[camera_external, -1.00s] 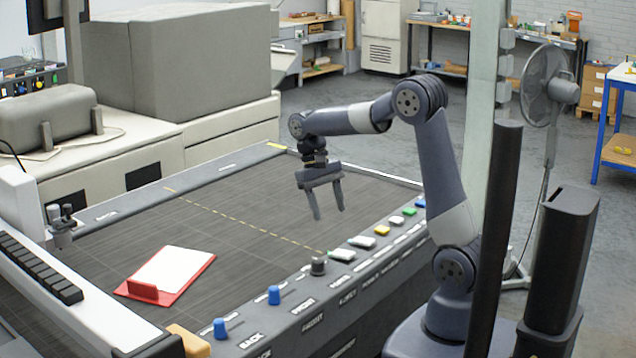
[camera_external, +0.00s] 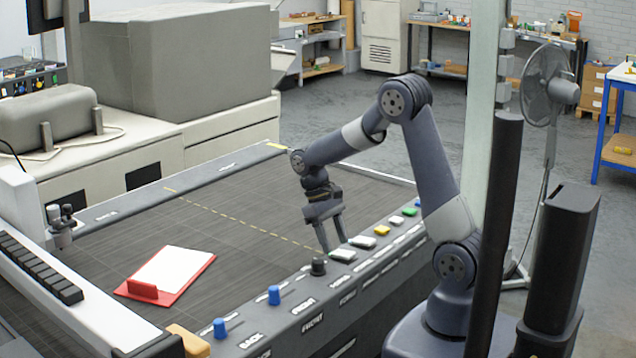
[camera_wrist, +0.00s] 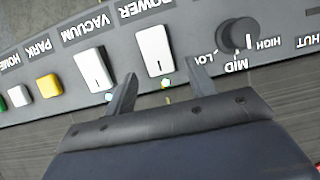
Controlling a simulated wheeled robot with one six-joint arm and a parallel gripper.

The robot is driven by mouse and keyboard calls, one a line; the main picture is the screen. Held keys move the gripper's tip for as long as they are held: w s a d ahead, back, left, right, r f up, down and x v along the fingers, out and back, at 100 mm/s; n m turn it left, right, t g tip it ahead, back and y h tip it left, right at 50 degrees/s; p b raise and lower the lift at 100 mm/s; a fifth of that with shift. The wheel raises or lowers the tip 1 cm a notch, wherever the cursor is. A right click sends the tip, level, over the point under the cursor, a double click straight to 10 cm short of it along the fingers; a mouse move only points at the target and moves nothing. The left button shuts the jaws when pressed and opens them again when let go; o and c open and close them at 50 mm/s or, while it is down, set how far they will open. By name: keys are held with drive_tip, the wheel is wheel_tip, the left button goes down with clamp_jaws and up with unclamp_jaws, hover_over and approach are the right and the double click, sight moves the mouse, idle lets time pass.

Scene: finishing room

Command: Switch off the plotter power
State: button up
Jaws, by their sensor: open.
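The plotter power switch (camera_wrist: 154,50) is a white rocker on the dark control panel, beside the upside-down word POWER in the wrist view. In the external view the white rocker (camera_external: 342,256) sits just right of the dark knob. My gripper (camera_external: 335,246) points down with its fingers close above the panel by this switch. In the wrist view my gripper (camera_wrist: 162,76) is open and empty, with the power switch roughly between and beyond its fingertips. I cannot tell whether a finger touches the panel.
The white vacuum switch (camera_wrist: 93,70) is beside the power switch, with yellow (camera_wrist: 48,86) and other buttons past it. The dark LOW-MID-HIGH knob (camera_wrist: 238,35) is close on the other side.

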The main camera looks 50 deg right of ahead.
drive_tip(key=shift+x, duration=0.75)
drive_tip(key=shift+c, duration=0.4)
